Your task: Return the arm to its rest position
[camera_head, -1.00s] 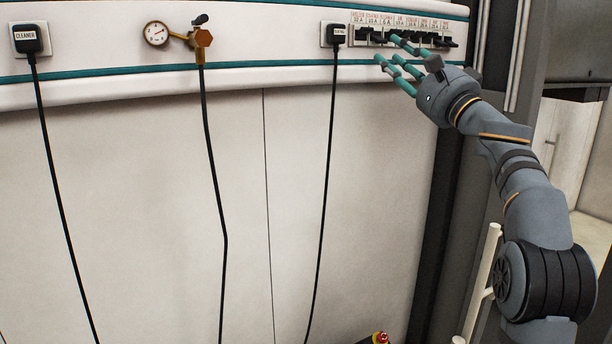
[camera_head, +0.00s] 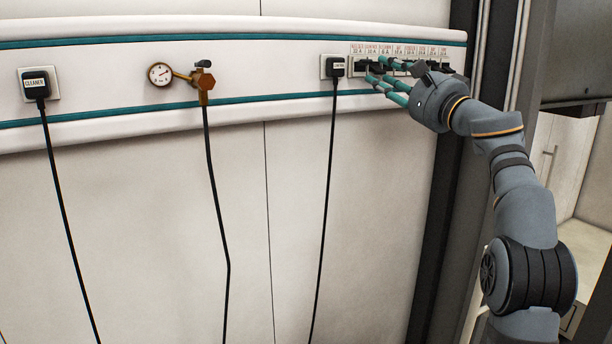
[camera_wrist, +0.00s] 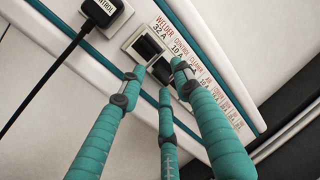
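My gripper (camera_head: 380,78) has three teal fingers. It is in front of the left end of the breaker row (camera_head: 409,67) on the wall panel. My arm reaches up from the lower right, bent at the elbow. The WELDER breaker (camera_wrist: 148,47) is black and sits by its "WELDER 32 A" label. Fingers partly hide the neighbouring breakers.
A black CONTROL plug (camera_head: 337,66) with a hanging cable is just left of the fingers. A gauge (camera_head: 160,74) and brass valve (camera_head: 205,82) are farther left, then a CLEANER plug (camera_head: 36,85). A dark post (camera_head: 446,190) stands behind the arm.

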